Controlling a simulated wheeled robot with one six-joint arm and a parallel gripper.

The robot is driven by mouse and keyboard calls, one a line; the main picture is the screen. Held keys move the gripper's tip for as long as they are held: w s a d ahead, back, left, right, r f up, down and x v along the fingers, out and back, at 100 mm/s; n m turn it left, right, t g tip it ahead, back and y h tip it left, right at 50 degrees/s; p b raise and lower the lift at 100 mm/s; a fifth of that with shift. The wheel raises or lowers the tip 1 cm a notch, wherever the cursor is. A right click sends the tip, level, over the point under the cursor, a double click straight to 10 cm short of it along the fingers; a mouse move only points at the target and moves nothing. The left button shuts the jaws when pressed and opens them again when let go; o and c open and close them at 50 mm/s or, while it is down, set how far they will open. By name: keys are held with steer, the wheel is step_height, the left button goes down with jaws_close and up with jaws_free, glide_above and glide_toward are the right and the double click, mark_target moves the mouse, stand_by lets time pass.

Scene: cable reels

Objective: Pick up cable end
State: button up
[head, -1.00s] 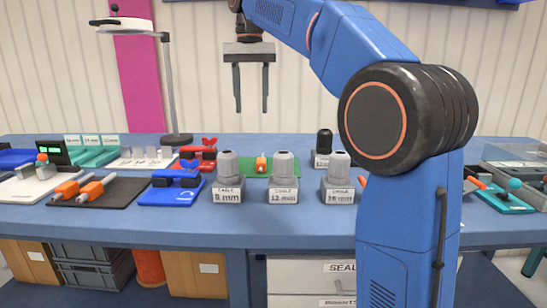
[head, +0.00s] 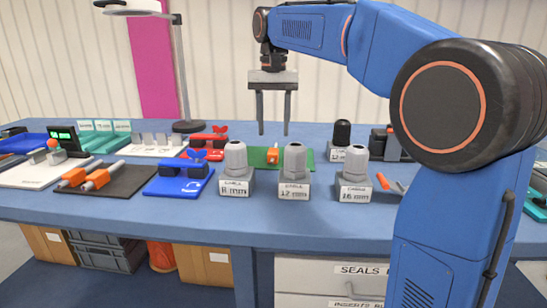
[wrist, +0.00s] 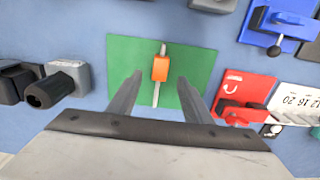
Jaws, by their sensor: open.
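The cable end is likely the small orange piece with a pale rod (wrist: 160,68) on a green mat (wrist: 190,60) in the wrist view. In the head view the orange piece (head: 272,153) shows behind the front row of grey cable blocks, on the green mat (head: 300,160). My gripper (head: 272,132) is open and empty, pointing down above the bench near the mat. In the wrist view the fingers (wrist: 160,88) stand apart on either side of the orange piece, above it and not touching it.
Grey cable blocks labelled in mm (head: 293,175) stand in front of the mat. A red clamp (head: 207,145) and a blue clamp (head: 180,178) are to the left. A black-topped block (head: 342,138) stands behind to the right. A lamp post (head: 185,75) rises at the back left.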

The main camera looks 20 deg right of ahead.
mark_target(274, 151)
steer(key=shift+w+f, duration=0.15)
steer(key=shift+f, duration=3.1)
jaws_close()
